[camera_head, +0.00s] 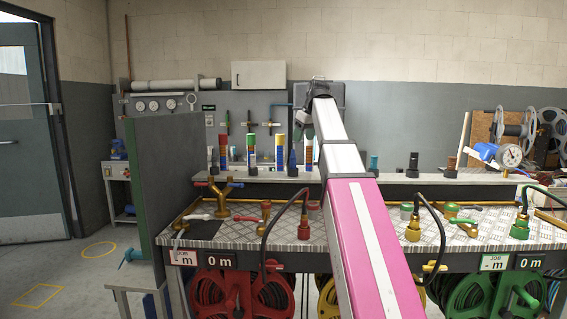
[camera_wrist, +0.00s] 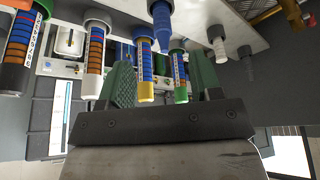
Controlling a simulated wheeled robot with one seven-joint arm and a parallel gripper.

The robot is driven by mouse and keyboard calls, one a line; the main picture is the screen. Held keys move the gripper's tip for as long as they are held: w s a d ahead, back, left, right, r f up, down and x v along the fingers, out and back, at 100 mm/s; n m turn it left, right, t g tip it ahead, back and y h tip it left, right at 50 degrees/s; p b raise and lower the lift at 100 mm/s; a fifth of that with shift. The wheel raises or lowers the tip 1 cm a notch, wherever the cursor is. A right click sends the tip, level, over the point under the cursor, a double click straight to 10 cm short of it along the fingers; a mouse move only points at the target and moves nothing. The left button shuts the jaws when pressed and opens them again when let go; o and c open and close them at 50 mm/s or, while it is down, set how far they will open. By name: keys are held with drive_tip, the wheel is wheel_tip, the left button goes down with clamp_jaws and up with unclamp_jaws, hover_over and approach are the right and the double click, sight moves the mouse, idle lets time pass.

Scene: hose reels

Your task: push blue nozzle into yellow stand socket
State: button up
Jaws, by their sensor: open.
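The blue nozzle (camera_head: 292,164) stands upright on the back shelf, just right of the yellow-topped striped tube (camera_head: 280,150). In the wrist view the blue nozzle (camera_wrist: 162,24) shows at the top, tip pointing down in the picture, beside the yellow-ended tube (camera_wrist: 145,72). I cannot tell how deep the nozzle sits; its socket is hidden. My gripper (camera_head: 309,112) is above the shelf at the arm's far end. In the wrist view my gripper (camera_wrist: 163,85) is open and empty; its green fingers are apart, with the nozzle beyond them.
Other striped tubes (camera_head: 251,150) stand along the shelf (camera_head: 250,174). Several other nozzles (camera_head: 412,164) stand to the right. The checker-plate bench (camera_head: 230,235) in front carries brass valves and black hoses. A green-edged partition (camera_head: 165,180) stands at left.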

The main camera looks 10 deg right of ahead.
sight(294, 156)
drive_tip(key=f, duration=0.1)
drive_tip(key=w+a+f, duration=0.2)
drive_tip(key=f, duration=0.1)
drive_tip(key=shift+w+a+f, duration=0.1)
drive_tip(key=shift+d+x, duration=0.2)
drive_tip(key=shift+x, duration=2.75)
drive_tip(key=shift+w, duration=0.2)
drive_tip(key=c, duration=1)
